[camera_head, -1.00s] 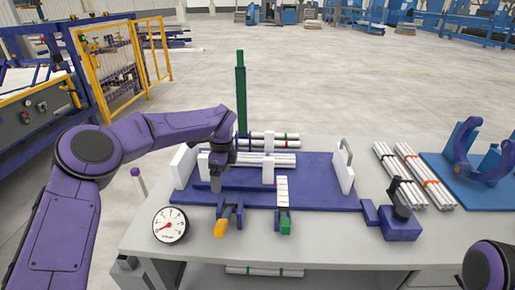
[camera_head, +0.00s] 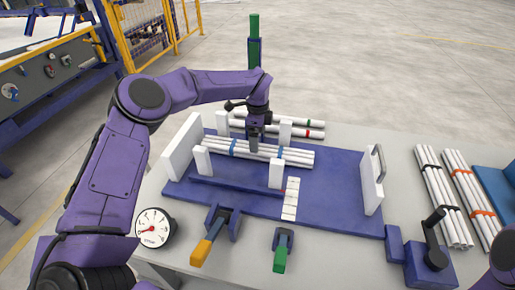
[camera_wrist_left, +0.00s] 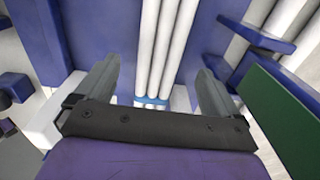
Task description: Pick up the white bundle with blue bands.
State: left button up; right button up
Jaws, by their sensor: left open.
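The white bundle with blue bands (camera_head: 296,156) lies across the back left of the blue fixture plate (camera_head: 335,170), between white upright posts. My left gripper (camera_head: 254,147) points down over the bundle's left-middle part and hides a piece of it. In the left wrist view the open jaws (camera_wrist_left: 158,72) straddle the white pipes (camera_wrist_left: 165,40), one finger on each side. A blue band (camera_wrist_left: 150,101) shows near the gripper body. I cannot tell whether the fingers touch the pipes. My right gripper is not in view.
Pipes with red and green bands (camera_head: 312,132) lie just behind. A green column (camera_head: 254,52) stands behind the gripper. A white side wall (camera_head: 183,148) stands at left. Bundles with black (camera_head: 440,200) and orange bands (camera_head: 472,195) lie right. A gauge (camera_head: 154,228) stands front left.

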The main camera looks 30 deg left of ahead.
pick_arm(q)
notch_tip(320, 180, down, 6)
jog(key=shift+a+r+p, duration=0.15)
jog(key=shift+p, duration=1)
jog(key=c, duration=1.2)
jog(key=shift+c, duration=0.6)
jog(key=shift+r, duration=0.15)
